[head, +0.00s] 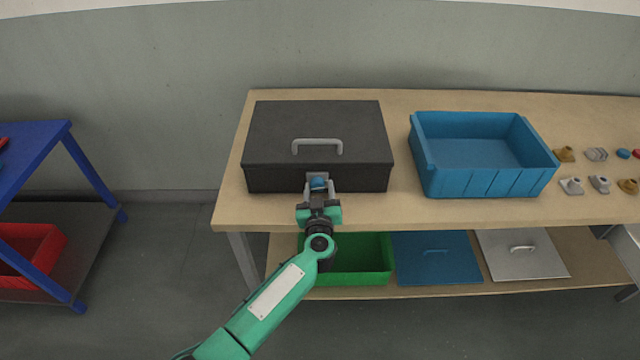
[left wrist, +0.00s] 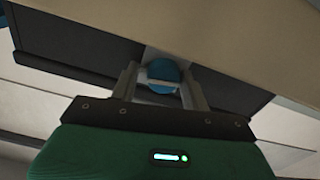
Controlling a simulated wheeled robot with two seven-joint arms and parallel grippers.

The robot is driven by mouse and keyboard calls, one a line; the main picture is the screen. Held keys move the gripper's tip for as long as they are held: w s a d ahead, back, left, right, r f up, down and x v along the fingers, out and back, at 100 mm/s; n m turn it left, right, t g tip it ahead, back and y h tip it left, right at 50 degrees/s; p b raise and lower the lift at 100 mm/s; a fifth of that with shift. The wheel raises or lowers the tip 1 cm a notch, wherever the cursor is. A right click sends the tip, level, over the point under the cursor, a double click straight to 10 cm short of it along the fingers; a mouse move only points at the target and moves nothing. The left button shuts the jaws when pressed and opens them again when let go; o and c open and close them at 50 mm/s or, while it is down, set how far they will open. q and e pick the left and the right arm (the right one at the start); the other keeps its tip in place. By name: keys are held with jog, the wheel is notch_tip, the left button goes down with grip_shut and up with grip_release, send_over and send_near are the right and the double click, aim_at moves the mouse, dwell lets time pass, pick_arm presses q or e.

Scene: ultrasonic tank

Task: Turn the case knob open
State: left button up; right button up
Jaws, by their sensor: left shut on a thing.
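The dark grey case (head: 270,150) stands closed on the wooden table, with a grey handle (head: 317,146) on its lid. Its blue knob (head: 319,183) sits on a light plate at the middle of the front face. My left gripper (head: 318,191) is at the case front, shut on the knob. In the left wrist view the knob (left wrist: 164,76) shows between the two fingers of the left gripper (left wrist: 163,88). The fingers hide part of the knob. My right gripper is not in view.
A blue open bin (head: 480,182) stands right of the case on the table (head: 400,208). Several small fittings (head: 600,184) lie at the far right. A green bin (head: 350,275) and two lids are on the lower shelf. A blue-framed cart (head: 95,175) stands at left.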

pick_arm(q)
jog(key=shift+a+n, duration=0.3)
jog(key=shift+n, duration=0.1)
jog(key=n, duration=0.1)
jog(key=n+p, duration=0.1)
jog(key=n, duration=0.1)
jog(key=shift+f, duration=0.25)
jog(key=shift+f+n, duration=0.1)
jog(key=shift+n, duration=0.5)
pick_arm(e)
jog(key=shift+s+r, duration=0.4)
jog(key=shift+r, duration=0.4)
pick_arm(q)
jog(key=shift+s+a+f, duration=0.1)
jog(key=o, duration=0.8)
jog(key=shift+a, duration=0.1)
jog(key=shift+d+r, duration=0.2)
jog(key=shift+r, duration=0.1)
jog(key=shift+s, duration=0.4)
jog(key=s, duration=1.3)
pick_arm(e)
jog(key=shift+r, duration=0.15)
